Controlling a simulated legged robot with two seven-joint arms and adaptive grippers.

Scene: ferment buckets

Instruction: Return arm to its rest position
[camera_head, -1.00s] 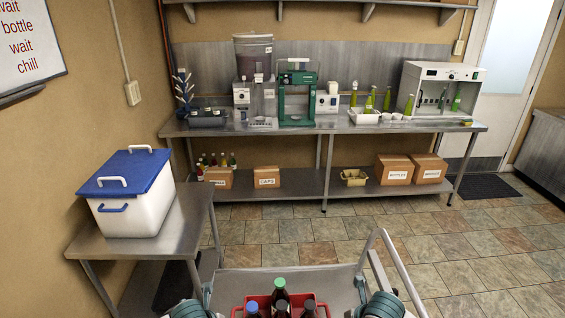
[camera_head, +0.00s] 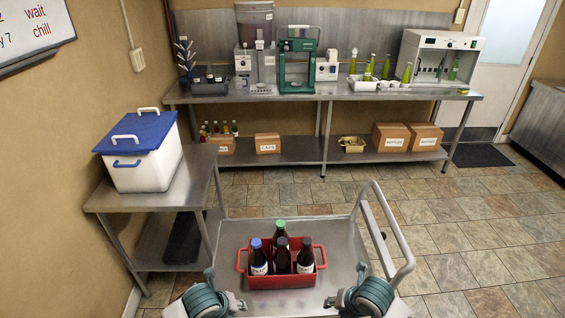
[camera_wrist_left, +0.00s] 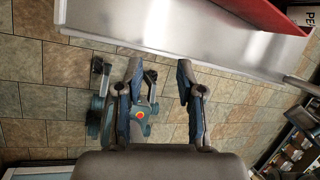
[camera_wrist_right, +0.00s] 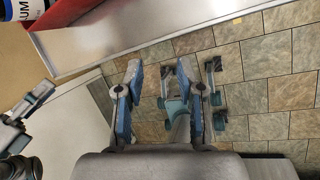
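My left gripper (camera_head: 238,303) is low in the head view, at the near side of the metal cart (camera_head: 342,240). My right gripper (camera_head: 332,302) is low in the head view, near the cart's near right corner. In the right wrist view it is open (camera_wrist_right: 160,75) and empty. A red crate (camera_head: 283,281) with several dark bottles (camera_head: 281,256) stands on the cart, ahead of and between both grippers. Neither gripper touches it.
A white cooler with a blue lid (camera_head: 142,150) stands on a side table (camera_head: 112,200) at left. A long steel bench (camera_head: 330,95) with machines and green bottles runs along the back wall. The tiled floor (camera_head: 460,215) at right is clear.

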